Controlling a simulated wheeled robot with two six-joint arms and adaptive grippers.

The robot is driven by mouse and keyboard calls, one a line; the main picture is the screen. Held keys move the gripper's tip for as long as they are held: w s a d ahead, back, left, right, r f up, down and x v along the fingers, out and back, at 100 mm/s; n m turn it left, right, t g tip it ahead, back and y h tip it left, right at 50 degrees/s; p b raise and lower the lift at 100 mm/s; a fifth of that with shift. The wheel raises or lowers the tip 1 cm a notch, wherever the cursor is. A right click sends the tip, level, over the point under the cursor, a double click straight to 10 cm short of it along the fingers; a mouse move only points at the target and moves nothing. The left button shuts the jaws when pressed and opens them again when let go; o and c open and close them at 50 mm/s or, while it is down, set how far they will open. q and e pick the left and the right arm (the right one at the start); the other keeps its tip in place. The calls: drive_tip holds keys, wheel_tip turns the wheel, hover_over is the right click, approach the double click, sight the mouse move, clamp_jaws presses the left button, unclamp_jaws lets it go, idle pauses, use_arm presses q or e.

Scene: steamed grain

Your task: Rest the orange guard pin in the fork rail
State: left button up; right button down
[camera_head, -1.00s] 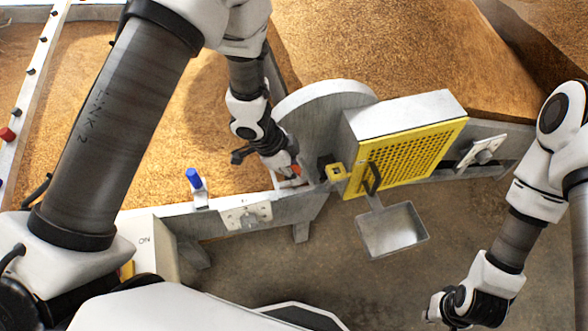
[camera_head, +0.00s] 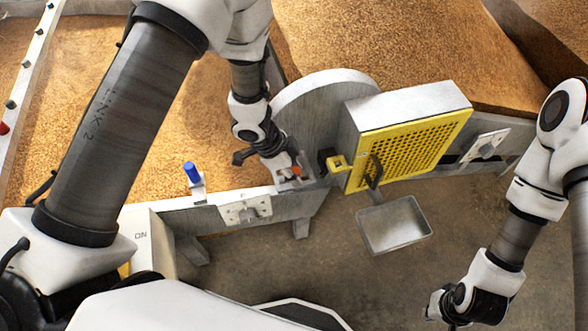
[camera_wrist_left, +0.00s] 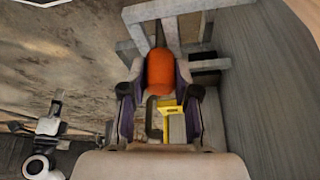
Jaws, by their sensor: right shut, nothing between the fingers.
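The orange guard pin (camera_wrist_left: 160,72) stands between the two fingers of my left gripper (camera_wrist_left: 160,80) in the left wrist view, and the fingers appear closed on it. In the head view the pin's orange end (camera_head: 297,171) shows at that gripper (camera_head: 292,174), low over the machine's front edge, beside the grey round-topped plate. Grey metal bars (camera_wrist_left: 136,36), possibly the fork rail, lie just past the pin; whether it touches them is unclear. My right gripper (camera_head: 437,304) is shut and empty, low at the right.
A yellow perforated guard (camera_head: 405,150) with a dark handle stands right of my left gripper, with a small yellow block (camera_head: 339,163) between. A metal scoop-like tray (camera_head: 394,226) is below it. A blue-handled pin (camera_head: 192,173) stands on the front edge at left.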

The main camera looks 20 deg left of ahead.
use_arm(q)
drive_tip(key=o, duration=0.4)
drive_tip(key=shift+c, duration=0.2)
drive_tip(key=v, duration=1.2)
drive_tip(key=shift+d, duration=0.1)
drive_tip(key=s+f+n+g, duration=0.4)
drive_tip(key=s+f+n, duration=0.6)
drive_tip(key=s+f, duration=0.8)
drive_tip(key=s+a+f+n+t+y, duration=0.1)
drive_tip(key=a+f+n+t+y, duration=0.1)
drive_tip(key=a+n+y, duration=0.2)
drive_tip(key=a, duration=0.3)
drive_tip(key=shift+a+f+n, duration=0.15)
drive_tip(key=shift+f+n, duration=0.1)
drive_tip(key=shift+n, duration=0.05)
